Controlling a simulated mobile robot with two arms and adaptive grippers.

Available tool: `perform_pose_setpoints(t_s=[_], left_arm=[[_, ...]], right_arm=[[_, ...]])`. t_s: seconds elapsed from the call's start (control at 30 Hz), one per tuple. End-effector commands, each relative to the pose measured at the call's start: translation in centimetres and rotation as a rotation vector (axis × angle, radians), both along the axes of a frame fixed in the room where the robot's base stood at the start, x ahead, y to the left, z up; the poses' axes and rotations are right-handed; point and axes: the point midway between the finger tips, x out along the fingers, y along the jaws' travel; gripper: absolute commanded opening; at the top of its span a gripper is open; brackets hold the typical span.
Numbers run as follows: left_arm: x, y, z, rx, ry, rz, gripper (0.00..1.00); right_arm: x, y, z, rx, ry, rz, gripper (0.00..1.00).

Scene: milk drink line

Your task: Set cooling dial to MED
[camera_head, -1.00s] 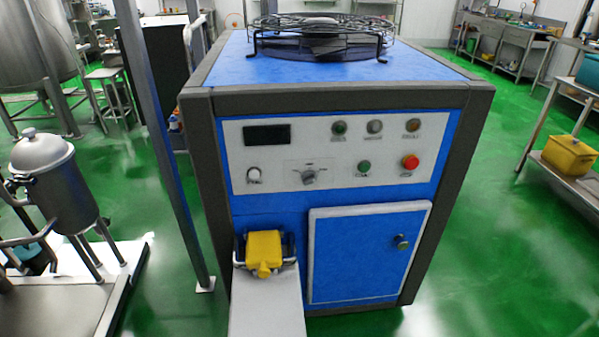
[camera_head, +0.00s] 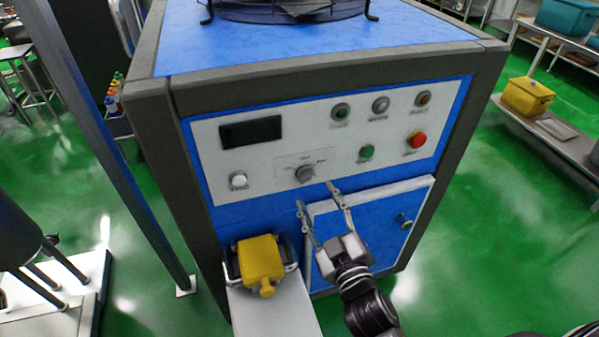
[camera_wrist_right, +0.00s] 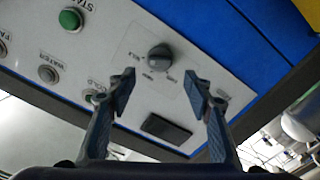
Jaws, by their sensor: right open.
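The cooling dial (camera_head: 305,173) is a dark grey knob on the white control panel (camera_head: 285,139) of the blue cabinet. Small labels surround it, too blurred to read, and I cannot tell which mark it points to. My right gripper (camera_head: 315,194) is open and empty, just below and in front of the dial. In the right wrist view the dial (camera_wrist_right: 160,57) shows beyond the gap between the two fingertips (camera_wrist_right: 160,79), roughly centred, with no finger seen touching it. My left gripper is out of view.
A dark display (camera_head: 251,132), a white button (camera_head: 238,180), a green button (camera_head: 366,153) and a red button (camera_head: 417,140) share the panel. Below are a cabinet door (camera_head: 385,225) with a knob and a yellow container (camera_head: 260,260). A post (camera_head: 110,150) stands left.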

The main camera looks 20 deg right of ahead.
Motion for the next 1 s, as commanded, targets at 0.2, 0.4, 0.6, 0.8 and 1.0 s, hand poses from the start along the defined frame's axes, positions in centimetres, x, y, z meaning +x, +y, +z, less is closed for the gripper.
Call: perform_pose_setpoints(t_s=[0.2,0.4,0.6,0.8,1.0], left_arm=[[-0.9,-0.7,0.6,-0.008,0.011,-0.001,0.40],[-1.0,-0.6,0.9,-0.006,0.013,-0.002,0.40],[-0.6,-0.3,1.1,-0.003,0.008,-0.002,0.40],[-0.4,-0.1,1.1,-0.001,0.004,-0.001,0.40],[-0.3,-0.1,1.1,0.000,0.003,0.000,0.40]], right_arm=[[2.7,0.1,0.2,-0.002,-0.002,0.001,0.47],[5.5,0.2,0.1,-0.001,0.000,0.001,0.47],[7.2,0.3,-0.1,0.000,0.002,0.001,0.47],[7.5,0.3,-0.1,0.000,0.002,0.001,0.47],[7.5,0.3,-0.1,0.000,0.002,0.001,0.40]])
